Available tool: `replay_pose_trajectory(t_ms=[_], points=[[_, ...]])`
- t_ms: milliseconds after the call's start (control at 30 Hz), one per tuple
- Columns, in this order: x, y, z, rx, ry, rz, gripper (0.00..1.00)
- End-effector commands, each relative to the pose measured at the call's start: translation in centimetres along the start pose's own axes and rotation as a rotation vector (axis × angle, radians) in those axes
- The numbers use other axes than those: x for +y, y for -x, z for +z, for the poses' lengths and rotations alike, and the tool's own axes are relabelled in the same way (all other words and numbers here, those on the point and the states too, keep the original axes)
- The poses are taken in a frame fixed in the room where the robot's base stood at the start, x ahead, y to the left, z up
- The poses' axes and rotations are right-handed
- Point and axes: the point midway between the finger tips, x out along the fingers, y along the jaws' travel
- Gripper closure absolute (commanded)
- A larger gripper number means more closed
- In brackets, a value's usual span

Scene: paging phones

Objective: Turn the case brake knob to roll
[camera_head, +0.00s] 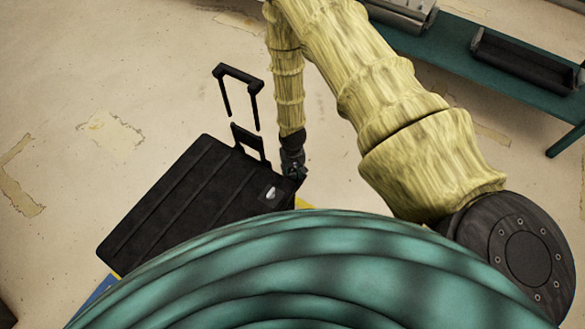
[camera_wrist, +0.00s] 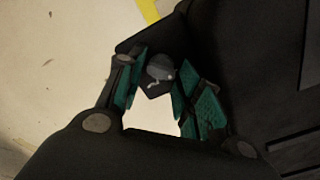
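The black case (camera_head: 185,205) stands at the middle left in the head view, with a raised pull handle. In the wrist view, a round grey knob (camera_wrist: 160,67) with a small pale mark sits on a dark plate (camera_wrist: 127,46) beside the case body (camera_wrist: 270,60). My gripper (camera_wrist: 161,88) has its two teal-padded fingers apart, one on each side of the knob. Whether either pad touches the knob cannot be told. In the head view my gripper (camera_head: 293,170) is at the case's right end, and the knob cannot be made out there.
A teal bench (camera_head: 455,60) with a dark open tray (camera_head: 520,62) stands at the upper right. The case's pull handle (camera_head: 240,75) rises close to my arm. A yellow floor line (camera_wrist: 148,10) runs near the case. The floor at the left is clear.

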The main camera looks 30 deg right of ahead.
Motion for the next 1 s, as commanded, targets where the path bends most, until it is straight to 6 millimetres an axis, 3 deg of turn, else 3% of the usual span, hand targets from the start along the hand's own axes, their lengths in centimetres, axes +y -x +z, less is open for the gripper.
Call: replay_pose_trajectory(t_ms=[167,700,1000], points=[[0.0,1.4,-0.1,0.0,0.0,0.0,0.64],[-0.1,9.2,-0.1,0.001,0.0,-0.001,0.64],[-0.1,11.6,-0.1,0.001,0.001,-0.001,0.64]])
